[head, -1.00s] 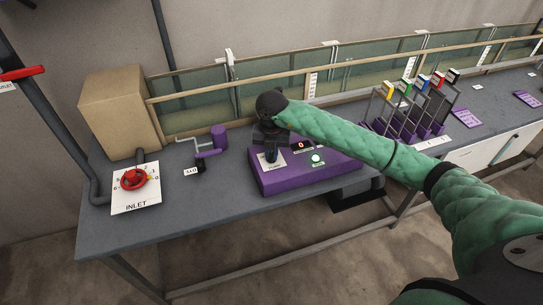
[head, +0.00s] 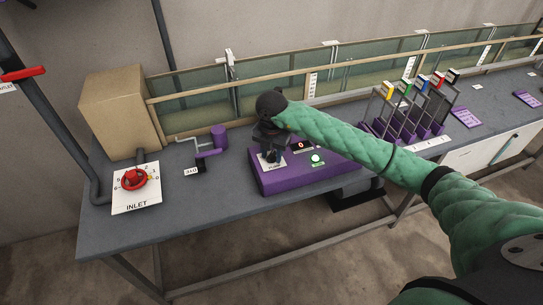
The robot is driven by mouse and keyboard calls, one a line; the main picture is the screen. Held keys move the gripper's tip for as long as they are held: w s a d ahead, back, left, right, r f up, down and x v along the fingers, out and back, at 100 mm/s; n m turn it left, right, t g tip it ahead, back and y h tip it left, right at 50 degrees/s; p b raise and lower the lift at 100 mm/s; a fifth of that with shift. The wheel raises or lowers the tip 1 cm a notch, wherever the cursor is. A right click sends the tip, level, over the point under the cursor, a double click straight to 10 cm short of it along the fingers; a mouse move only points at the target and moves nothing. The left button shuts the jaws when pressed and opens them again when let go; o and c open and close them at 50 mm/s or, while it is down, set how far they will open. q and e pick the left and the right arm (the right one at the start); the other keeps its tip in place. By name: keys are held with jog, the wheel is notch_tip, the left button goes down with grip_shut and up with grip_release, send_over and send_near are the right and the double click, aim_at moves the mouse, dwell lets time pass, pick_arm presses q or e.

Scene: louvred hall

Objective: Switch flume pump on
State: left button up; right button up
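A purple control box (head: 312,179) stands on the grey bench. Its top carries a small dark display with a red digit (head: 299,147) and a round lit green-white button or lamp (head: 317,157) with a green label below. A white label plate with a dark switch lies at the box's left end. My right gripper (head: 272,155) points down over that plate, at or touching the switch. Its fingers are dark and small here, and the wrist above hides part of the box, so their opening does not show. My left gripper is not in view.
A red INLET valve wheel (head: 134,179) sits on a white plate at the bench's left. A purple dye fitting (head: 212,143) stands between it and the box. A glass-sided flume runs behind. A rack of coloured-top gates (head: 413,117) stands right, beyond my arm.

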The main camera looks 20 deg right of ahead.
aim_at(272, 154)
jog(key=shift+r, duration=0.1)
jog(key=shift+r+p, duration=1.4)
jog(key=shift+r, duration=2.05)
